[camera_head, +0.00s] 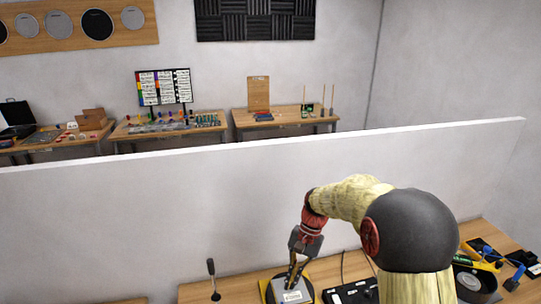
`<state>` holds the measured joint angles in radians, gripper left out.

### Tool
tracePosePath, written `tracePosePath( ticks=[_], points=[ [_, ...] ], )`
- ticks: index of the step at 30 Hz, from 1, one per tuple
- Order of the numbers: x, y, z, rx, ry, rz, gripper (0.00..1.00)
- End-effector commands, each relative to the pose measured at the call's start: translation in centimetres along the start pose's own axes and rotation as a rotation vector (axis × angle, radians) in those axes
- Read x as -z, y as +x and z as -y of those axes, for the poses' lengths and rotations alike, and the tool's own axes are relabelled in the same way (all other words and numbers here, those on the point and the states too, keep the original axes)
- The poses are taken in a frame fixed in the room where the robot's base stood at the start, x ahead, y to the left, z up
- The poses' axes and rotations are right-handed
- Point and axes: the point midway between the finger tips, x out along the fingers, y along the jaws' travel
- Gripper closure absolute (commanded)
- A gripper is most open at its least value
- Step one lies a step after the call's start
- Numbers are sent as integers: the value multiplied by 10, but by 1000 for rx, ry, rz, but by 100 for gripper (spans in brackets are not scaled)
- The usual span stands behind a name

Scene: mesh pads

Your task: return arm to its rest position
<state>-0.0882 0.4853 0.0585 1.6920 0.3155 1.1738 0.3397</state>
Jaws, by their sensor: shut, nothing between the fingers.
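My arm reaches down from the right of the head camera view over a wooden table (228,290). My gripper (291,283) hangs at its end, pointing down, with its fingers shut and nothing held. A small white label shows on the pad. I cannot tell whether the fingertips touch it.
A black stand with a knob (213,278) rises left of the gripper. A black box (350,294) lies right of it. Tools and a round speaker-like part (470,281) lie far right. A white partition (150,220) stands behind the table; more tables are beyond.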

Motion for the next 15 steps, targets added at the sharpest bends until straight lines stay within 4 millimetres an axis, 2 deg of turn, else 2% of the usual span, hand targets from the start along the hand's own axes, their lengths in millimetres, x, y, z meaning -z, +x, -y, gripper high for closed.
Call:
tracePosePath(
  ticks=[7, 15],
  points=[
    [-34, -13, -46, -37, -174, -136, 100],
    [-72, -19, -94, -85, -323, -268, 100]
  ],
)
